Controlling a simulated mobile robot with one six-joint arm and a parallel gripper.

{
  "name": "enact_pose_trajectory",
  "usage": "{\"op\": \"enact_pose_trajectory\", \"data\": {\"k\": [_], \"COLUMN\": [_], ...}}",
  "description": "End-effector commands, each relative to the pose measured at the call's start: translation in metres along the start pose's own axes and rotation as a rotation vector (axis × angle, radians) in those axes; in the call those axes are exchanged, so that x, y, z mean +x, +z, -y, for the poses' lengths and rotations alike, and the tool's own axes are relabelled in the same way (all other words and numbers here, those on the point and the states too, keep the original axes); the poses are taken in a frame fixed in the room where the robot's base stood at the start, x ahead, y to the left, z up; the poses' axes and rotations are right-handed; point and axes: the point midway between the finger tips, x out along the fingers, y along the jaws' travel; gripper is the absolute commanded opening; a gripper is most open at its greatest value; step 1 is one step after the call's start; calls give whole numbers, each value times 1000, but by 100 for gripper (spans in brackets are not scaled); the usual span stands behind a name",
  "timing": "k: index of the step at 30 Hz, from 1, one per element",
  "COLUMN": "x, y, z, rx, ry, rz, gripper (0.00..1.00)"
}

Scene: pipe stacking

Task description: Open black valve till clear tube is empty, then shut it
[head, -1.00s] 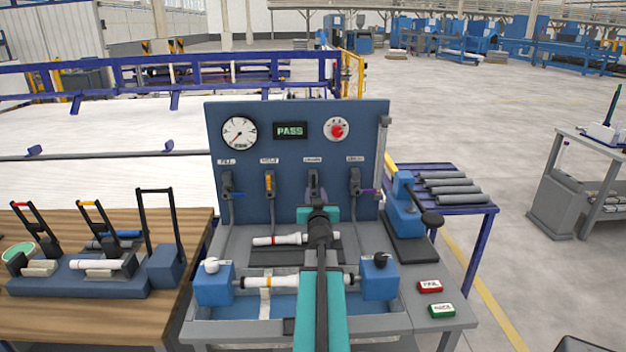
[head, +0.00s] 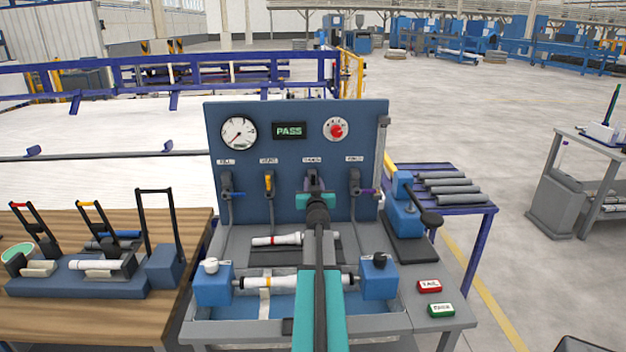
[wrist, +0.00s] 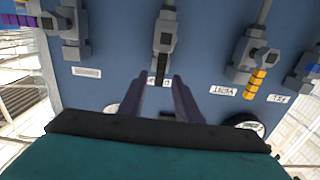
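The black valve (head: 312,180) is on the blue panel under the third label from the left. In the wrist view its black handle (wrist: 161,68) lies between my fingertips, with a gap visible on both sides. My gripper (wrist: 160,77) is open around the handle and does not visibly grip it. In the head view my gripper (head: 315,194) and arm cover the lower part of this valve. A slim upright tube (head: 383,155) runs along the panel's right edge. I cannot tell its liquid level.
The yellow-handled valve (head: 268,183) and blue-handled valve (head: 227,184) are to the left, the purple-handled one (head: 356,183) to the right. A red-banded white pipe (head: 277,239) lies below the panel. Another pipe (head: 262,284) is between blue end blocks. A display reads PASS (head: 289,131).

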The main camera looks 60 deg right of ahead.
Motion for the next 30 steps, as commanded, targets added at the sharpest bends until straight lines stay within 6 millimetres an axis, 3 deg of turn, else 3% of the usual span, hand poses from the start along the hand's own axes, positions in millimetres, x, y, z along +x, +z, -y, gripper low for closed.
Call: {"op": "enact_pose_trajectory", "data": {"k": [12, 27, 30], "x": [33, 38, 38], "y": [0, 0, 0], "z": [1, 2, 2], "rx": [0, 0, 0], "ry": [-1, -2, -2], "rz": [0, 0, 0], "gripper": [30, 30, 14]}}
